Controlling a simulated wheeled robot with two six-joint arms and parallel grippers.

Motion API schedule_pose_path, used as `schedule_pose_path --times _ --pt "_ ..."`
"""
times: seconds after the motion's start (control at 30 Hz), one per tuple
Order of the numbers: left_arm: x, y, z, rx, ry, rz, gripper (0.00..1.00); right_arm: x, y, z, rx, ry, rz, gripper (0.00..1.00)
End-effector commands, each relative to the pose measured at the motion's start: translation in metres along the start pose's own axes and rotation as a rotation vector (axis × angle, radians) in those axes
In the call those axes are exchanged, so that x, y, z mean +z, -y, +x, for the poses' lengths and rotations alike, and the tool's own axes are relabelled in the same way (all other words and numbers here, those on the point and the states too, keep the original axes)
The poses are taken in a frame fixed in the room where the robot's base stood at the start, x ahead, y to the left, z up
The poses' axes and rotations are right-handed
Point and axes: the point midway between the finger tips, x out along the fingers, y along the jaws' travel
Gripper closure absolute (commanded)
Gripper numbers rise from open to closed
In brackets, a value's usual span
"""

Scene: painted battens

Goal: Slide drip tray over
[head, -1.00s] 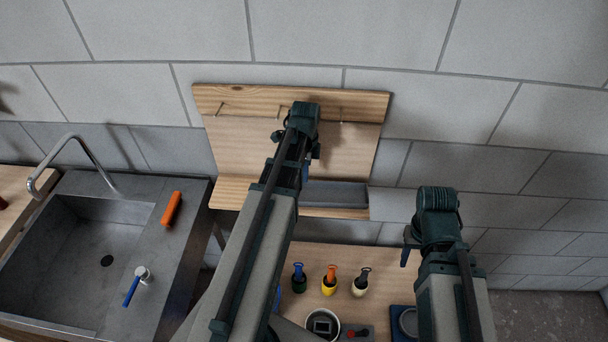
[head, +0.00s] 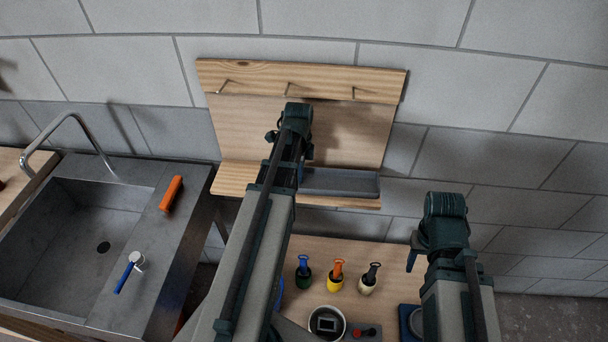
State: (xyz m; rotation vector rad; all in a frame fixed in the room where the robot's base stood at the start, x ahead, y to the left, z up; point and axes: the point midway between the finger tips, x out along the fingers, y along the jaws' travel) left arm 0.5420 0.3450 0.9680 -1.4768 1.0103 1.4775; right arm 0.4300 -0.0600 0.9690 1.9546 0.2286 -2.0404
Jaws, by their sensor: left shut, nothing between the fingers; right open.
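The drip tray, a long shallow dark grey tray (head: 345,184), lies on the right part of the wooden shelf (head: 235,180) under the hook board. Its right end is close to the shelf's right end. My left gripper (head: 301,174) is at the tray's left end, shut and empty. My own arm mostly hides its fingers, so I cannot tell whether they touch the tray. My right gripper (head: 411,260) is open and empty, lower right of the shelf, in front of the wall.
A wooden board with hooks (head: 235,80) rises behind the shelf. Below, the table (head: 330,248) carries several small bottles with coloured tops and a round pot (head: 326,322). A grey sink (head: 100,230) with an orange block (head: 172,194) is at left.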

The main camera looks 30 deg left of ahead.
Motion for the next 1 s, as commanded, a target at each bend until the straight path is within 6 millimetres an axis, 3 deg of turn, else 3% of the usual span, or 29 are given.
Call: schedule_pose_path --times 0.17,0.27,0.8,1.0 --pt "0.002 0.000 0.000 0.000 0.000 -0.001 1.00 0.000 0.000 0.000 0.000 0.000 0.000 0.50" --pt "0.017 0.000 0.000 0.000 0.000 -0.006 1.00 0.000 0.000 0.000 0.000 0.000 0.000 0.50" --pt "0.178 0.002 0.000 0.000 0.000 -0.007 1.00 0.000 0.000 0.000 0.000 0.000 0.000 0.50" --pt "0.223 0.001 0.000 0.000 0.000 -0.005 1.00 0.000 0.000 0.000 0.000 0.000 0.000 0.50"
